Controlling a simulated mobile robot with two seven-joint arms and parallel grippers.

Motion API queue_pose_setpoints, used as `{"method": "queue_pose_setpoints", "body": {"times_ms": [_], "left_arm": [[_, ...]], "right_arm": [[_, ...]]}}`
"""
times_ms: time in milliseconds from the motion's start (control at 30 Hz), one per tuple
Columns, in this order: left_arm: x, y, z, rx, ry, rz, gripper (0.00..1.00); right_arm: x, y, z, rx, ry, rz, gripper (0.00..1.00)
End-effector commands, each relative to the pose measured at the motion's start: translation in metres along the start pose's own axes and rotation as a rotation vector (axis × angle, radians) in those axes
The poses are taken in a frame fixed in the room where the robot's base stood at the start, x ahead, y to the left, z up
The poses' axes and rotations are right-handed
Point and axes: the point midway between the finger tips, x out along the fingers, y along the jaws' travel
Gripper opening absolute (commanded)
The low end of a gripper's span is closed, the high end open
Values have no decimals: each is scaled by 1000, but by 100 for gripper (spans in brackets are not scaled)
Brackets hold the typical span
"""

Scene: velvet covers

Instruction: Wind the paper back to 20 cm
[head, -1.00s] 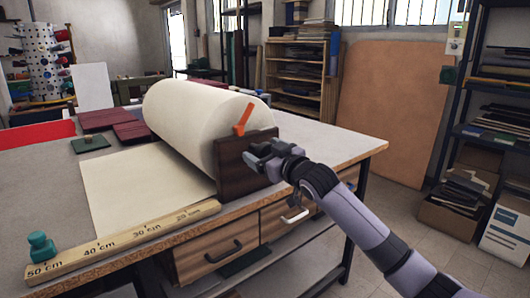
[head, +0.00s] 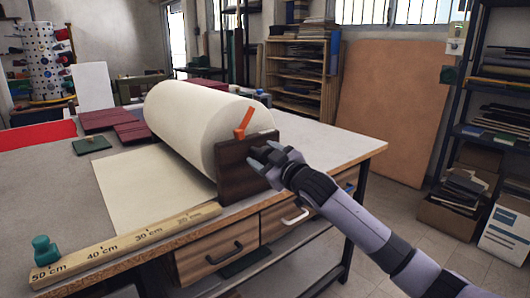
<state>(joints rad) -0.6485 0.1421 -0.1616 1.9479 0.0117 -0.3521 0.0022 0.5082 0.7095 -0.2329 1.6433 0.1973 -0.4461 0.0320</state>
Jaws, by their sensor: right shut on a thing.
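A large cream paper roll (head: 195,118) lies on the table between wooden end supports. Its loose sheet (head: 145,185) lies flat toward the left, its free edge close to the 40 cm mark. A wooden ruler (head: 125,243) with marks from 50 cm at the left runs along the table's front edge; its 20 cm end is hard to read. An orange marker (head: 243,122) stands tilted at the roll's near end. My right gripper (head: 268,157) is at the outer face of the near wooden support (head: 236,168), shut on the roll's crank, which it mostly hides. My left gripper is out of view.
A green block (head: 92,145) and dark red covers (head: 115,125) lie left of the roll. The table's right side (head: 335,143) is clear. Drawers (head: 217,250) sit below the front edge.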

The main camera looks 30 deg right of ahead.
Motion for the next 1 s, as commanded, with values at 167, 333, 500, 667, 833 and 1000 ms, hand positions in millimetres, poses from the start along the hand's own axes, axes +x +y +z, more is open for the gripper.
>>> {"method": "queue_pose_setpoints", "body": {"times_ms": [167,333,500,667,833,1000], "left_arm": [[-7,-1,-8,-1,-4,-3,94],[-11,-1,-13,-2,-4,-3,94],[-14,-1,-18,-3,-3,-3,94],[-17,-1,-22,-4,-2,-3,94],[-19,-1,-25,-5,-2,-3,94],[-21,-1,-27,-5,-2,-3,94]], "right_arm": [[0,2,-2,-172,12,5,6],[0,2,-1,-334,27,9,6],[0,1,-1,-494,41,13,6],[0,0,-1,-645,55,16,6],[0,0,0,-805,69,19,6],[0,0,0,-951,84,23,6]]}}
